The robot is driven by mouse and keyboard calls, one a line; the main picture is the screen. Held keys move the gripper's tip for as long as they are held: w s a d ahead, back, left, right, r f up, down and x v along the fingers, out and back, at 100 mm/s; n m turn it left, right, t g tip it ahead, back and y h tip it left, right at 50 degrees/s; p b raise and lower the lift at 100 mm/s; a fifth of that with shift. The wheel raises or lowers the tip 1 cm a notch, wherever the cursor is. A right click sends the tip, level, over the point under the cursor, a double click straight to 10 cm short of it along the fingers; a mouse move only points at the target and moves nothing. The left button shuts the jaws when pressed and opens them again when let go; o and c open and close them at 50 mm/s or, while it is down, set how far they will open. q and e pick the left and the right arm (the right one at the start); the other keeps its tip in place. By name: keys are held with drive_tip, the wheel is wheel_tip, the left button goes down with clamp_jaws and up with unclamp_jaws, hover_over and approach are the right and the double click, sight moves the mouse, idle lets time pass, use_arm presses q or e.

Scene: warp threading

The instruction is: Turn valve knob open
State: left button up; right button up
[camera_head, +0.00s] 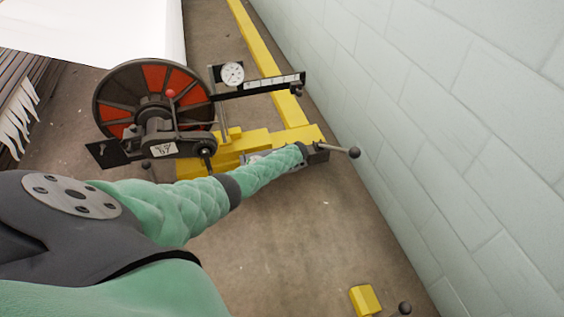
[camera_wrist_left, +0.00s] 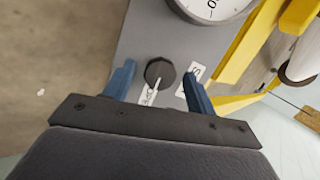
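In the left wrist view, a dark, faceted valve knob (camera_wrist_left: 159,71) with a white pointer line sits on a grey panel (camera_wrist_left: 142,38). The pointer line runs down toward a small white label (camera_wrist_left: 148,96). A second white label (camera_wrist_left: 195,72) is to the right of the knob. My left gripper (camera_wrist_left: 160,69) is open, with its two blue fingers on either side of the knob and visible gaps between. Contact with the knob is not seen. In the head view, my green-sleeved arm hides the knob and most of this gripper. My right gripper is not in view.
A round gauge (camera_wrist_left: 207,5) and yellow frame parts (camera_wrist_left: 250,45) are close to the knob. The head view shows a black-and-red wheel (camera_head: 130,85), a dial (camera_head: 232,74), a lever with a ball end (camera_head: 354,152) and a block wall (camera_head: 430,110). Floor (camera_head: 300,240) is open below.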

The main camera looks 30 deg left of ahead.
use_arm(q)
drive_tip(key=shift+s+d+r+p, duration=0.15)
drive_tip(key=shift+d+r+p, duration=0.2)
drive_tip(key=shift+r, duration=0.2)
drive_tip(key=p+v, duration=0.1)
drive_tip(key=v, duration=0.5)
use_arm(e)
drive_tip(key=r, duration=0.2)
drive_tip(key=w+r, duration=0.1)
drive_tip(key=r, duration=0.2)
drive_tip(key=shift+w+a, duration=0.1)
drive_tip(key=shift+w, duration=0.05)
